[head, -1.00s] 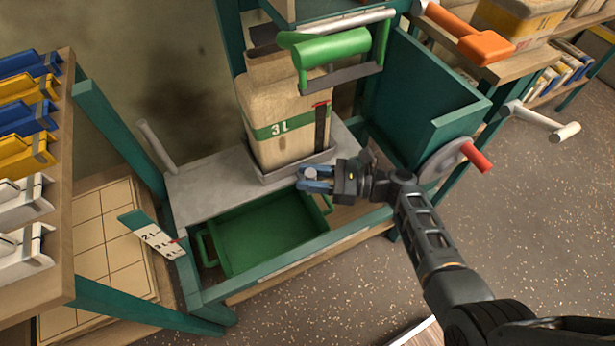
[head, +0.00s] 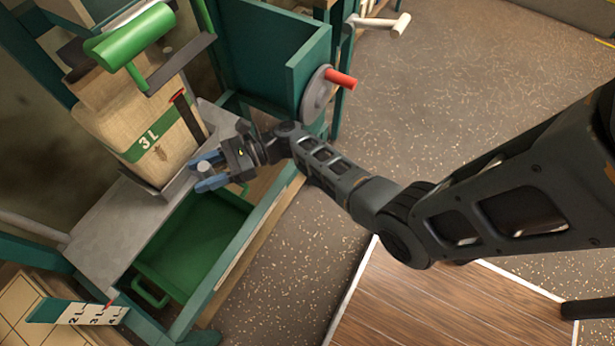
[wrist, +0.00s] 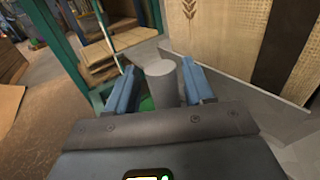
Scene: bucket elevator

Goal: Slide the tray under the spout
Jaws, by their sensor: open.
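A shallow grey tray (head: 167,192) with a low rim sits on a grey shelf. A grey upright knob (wrist: 162,82) rises between my gripper's blue fingers. My gripper (head: 203,172) is open around this knob, beside the sack's front corner; contact cannot be told. In the wrist view the fingers (wrist: 160,90) stand either side of the knob. A green rounded piece (head: 130,35) hangs above the sack; I cannot tell whether it is the spout.
A green open bin (head: 195,240) with handles lies below the shelf. A teal hopper (head: 270,65) with a red-handled crank (head: 340,79) stands beyond my gripper. A scale plate (head: 78,312) is at lower left.

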